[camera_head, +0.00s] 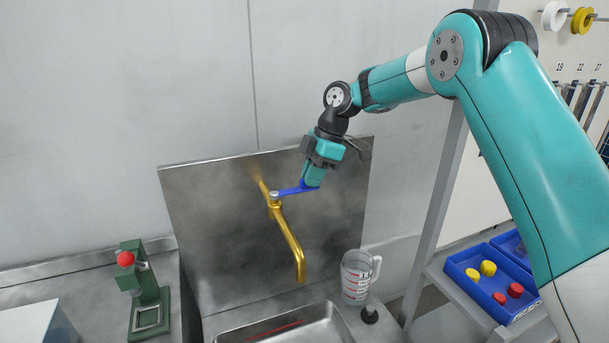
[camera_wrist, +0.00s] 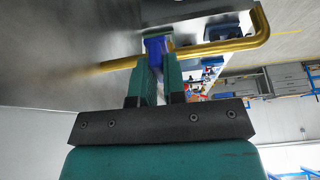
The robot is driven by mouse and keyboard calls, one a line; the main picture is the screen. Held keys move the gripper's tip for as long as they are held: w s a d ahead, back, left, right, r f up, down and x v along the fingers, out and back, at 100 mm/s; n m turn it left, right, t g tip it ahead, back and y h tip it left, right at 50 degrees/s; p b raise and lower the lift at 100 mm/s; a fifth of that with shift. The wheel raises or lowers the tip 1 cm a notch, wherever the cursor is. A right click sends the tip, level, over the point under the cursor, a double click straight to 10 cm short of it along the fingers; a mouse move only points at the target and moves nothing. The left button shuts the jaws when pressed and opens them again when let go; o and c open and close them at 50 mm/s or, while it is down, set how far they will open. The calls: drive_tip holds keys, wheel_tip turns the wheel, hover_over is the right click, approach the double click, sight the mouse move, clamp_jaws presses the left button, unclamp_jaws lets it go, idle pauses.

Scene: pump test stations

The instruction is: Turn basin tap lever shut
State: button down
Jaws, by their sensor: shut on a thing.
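The basin tap is a brass pipe (camera_head: 290,238) coming out of the steel splashback, with its spout bent down over the basin. Its blue lever (camera_head: 289,191) points to the right from the tap's top, roughly across the pipe. My gripper (camera_head: 308,184) is shut on the lever's outer end from above. In the wrist view the blue lever (camera_wrist: 155,46) shows between the two teal fingers (camera_wrist: 159,72), with the brass pipe (camera_wrist: 225,47) passing behind it. The fingers hide the lever's tip.
A steel basin (camera_head: 335,322) lies below the spout. A clear measuring jug (camera_head: 355,279) and a black plug (camera_head: 370,316) stand at its right. A green press with a red knob (camera_head: 146,300) stands at left. A blue bin (camera_head: 468,268) of caps is at right. The splashback (camera_head: 200,220) stands close behind.

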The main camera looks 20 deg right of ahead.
drive_tip(key=shift+w, duration=0.2)
idle(0.4)
drive_tip(key=c, duration=1.2)
unclamp_jaws()
drive_tip(key=shift+a, duration=0.1)
drive_tip(key=shift+r, duration=0.1)
drive_tip(key=shift+p+v, duration=5.05)
drive_tip(key=shift+v, duration=3.65)
drive_tip(key=shift+a, duration=0.1)
